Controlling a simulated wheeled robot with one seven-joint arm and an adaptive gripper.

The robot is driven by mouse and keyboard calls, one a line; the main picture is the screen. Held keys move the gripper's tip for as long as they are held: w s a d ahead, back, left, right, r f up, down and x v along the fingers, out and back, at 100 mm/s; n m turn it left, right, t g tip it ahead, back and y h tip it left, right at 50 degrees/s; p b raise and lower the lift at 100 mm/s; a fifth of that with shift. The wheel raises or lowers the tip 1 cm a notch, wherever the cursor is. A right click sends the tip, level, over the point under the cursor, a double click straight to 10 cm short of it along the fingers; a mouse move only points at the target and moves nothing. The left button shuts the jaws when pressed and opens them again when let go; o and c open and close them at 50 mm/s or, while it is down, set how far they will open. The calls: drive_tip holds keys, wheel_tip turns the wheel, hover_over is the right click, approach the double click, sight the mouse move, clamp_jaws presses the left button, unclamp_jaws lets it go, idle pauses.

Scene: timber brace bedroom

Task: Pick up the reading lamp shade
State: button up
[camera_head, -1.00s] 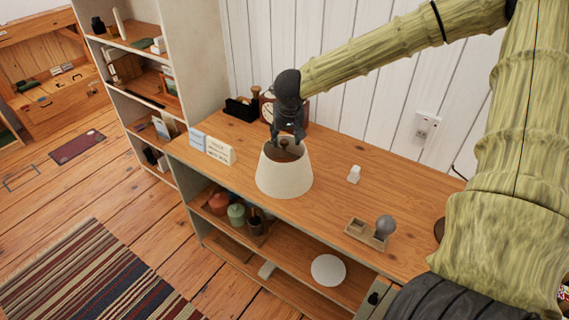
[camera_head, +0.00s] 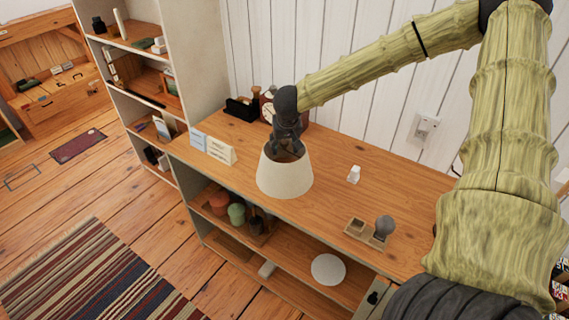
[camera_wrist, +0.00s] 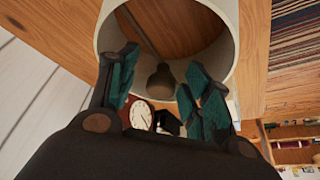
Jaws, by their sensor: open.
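The cream lamp shade (camera_head: 285,178) stands on the wooden desk top, its open top facing up. My gripper (camera_head: 286,150) is directly above it, with its fingers down at the shade's upper opening. In the wrist view the shade's rim (camera_wrist: 234,30) rings the space ahead of my gripper (camera_wrist: 155,85). The teal finger pads are spread apart, one at the left and others at the right, near the rim. A dark bulb-like part on a thin rod (camera_wrist: 161,82) shows between them. I cannot tell whether a finger touches the shade wall.
Small cards (camera_head: 220,150) stand left of the shade, and a clock (camera_head: 267,107) and dark holder (camera_head: 240,107) stand behind it. A white object (camera_head: 354,174) and a tray with a grey knob (camera_head: 370,232) lie to the right. The white plank wall (camera_head: 350,70) bounds the back.

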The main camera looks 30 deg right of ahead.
drive_tip(key=shift+c, duration=0.3)
clamp_jaws()
drive_tip(key=shift+r, duration=0.1)
